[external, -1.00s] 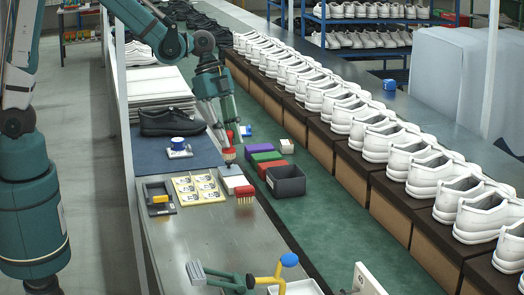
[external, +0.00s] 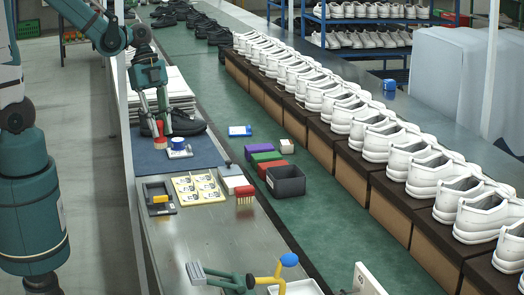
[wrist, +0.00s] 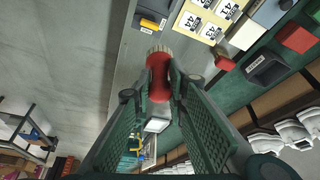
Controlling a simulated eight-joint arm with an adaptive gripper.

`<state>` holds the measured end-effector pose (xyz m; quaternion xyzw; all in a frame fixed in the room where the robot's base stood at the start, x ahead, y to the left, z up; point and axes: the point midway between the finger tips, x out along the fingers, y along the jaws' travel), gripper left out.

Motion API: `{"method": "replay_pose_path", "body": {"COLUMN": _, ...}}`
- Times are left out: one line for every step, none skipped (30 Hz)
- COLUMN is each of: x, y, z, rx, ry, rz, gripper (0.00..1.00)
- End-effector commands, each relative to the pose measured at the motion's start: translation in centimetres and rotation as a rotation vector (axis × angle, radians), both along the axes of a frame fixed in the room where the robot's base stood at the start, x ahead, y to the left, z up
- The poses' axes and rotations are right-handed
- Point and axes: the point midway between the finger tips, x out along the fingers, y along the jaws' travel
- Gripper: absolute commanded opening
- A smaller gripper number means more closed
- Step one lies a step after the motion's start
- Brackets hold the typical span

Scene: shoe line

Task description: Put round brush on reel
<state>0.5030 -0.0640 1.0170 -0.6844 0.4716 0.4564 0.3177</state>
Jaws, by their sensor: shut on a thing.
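My gripper (external: 157,124) is shut on the round brush (external: 158,143), which has a red body and pale bristles. The brush hangs bristles down in front of a black shoe. In the wrist view the fingers (wrist: 160,76) close on the red body of the brush (wrist: 159,92), with the cream bristles beyond the tips. The reel (external: 177,141), blue and white, stands on a white card on the blue mat. It is just right of the brush, and I see a small gap between them. The reel is not clear in the wrist view.
A black shoe (external: 187,127) lies behind the reel. A dark bin (external: 286,181) and coloured boxes stand on the green belt to the right.

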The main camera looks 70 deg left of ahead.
Motion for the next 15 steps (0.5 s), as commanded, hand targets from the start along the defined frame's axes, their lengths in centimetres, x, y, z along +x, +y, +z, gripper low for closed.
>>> {"method": "replay_pose_path", "body": {"x": -1.0, "y": 0.4, "z": 0.1, "rx": 0.000, "ry": 0.000, "rz": -0.002, "gripper": 0.04}}
{"method": "replay_pose_path", "body": {"x": -1.6, "y": 0.6, "z": 0.2, "rx": 0.000, "ry": 0.000, "rz": -0.005, "gripper": 0.04}}
{"method": "replay_pose_path", "body": {"x": -2.3, "y": 0.8, "z": 0.2, "rx": 0.000, "ry": 0.000, "rz": -0.012, "gripper": 0.04}}
{"method": "replay_pose_path", "body": {"x": -2.9, "y": 1.0, "z": 0.3, "rx": 0.000, "ry": 0.000, "rz": -0.015, "gripper": 0.04}}
{"method": "replay_pose_path", "body": {"x": -3.5, "y": 1.2, "z": 0.3, "rx": 0.000, "ry": 0.001, "rz": -0.019, "gripper": 0.04}}
{"method": "replay_pose_path", "body": {"x": -4.2, "y": 1.4, "z": 0.4, "rx": 0.001, "ry": 0.000, "rz": -0.024, "gripper": 0.04}}
{"method": "replay_pose_path", "body": {"x": -4.7, "y": 1.6, "z": 0.4, "rx": 0.001, "ry": 0.000, "rz": -0.026, "gripper": 0.04}}
{"method": "replay_pose_path", "body": {"x": -5.3, "y": 1.8, "z": 0.4, "rx": 0.000, "ry": 0.000, "rz": -0.029, "gripper": 0.04}}
{"method": "replay_pose_path", "body": {"x": -6.0, "y": 2.1, "z": 0.5, "rx": 0.001, "ry": 0.000, "rz": -0.033, "gripper": 0.04}}
{"method": "replay_pose_path", "body": {"x": -6.5, "y": 2.4, "z": 0.5, "rx": 0.001, "ry": 0.000, "rz": -0.035, "gripper": 0.04}}
{"method": "replay_pose_path", "body": {"x": -7.1, "y": 2.6, "z": 0.6, "rx": 0.001, "ry": 0.001, "rz": -0.039, "gripper": 0.04}}
{"method": "replay_pose_path", "body": {"x": -7.8, "y": 2.9, "z": 0.6, "rx": 0.001, "ry": 0.000, "rz": -0.042, "gripper": 0.04}}
{"method": "replay_pose_path", "body": {"x": -8.4, "y": 3.2, "z": 0.7, "rx": 0.001, "ry": 0.001, "rz": -0.043, "gripper": 0.04}}
{"method": "replay_pose_path", "body": {"x": -8.9, "y": 3.4, "z": 0.7, "rx": 0.001, "ry": 0.000, "rz": -0.045, "gripper": 0.04}}
{"method": "replay_pose_path", "body": {"x": -9.6, "y": 3.8, "z": 0.8, "rx": 0.002, "ry": -0.001, "rz": -0.047, "gripper": 0.04}}
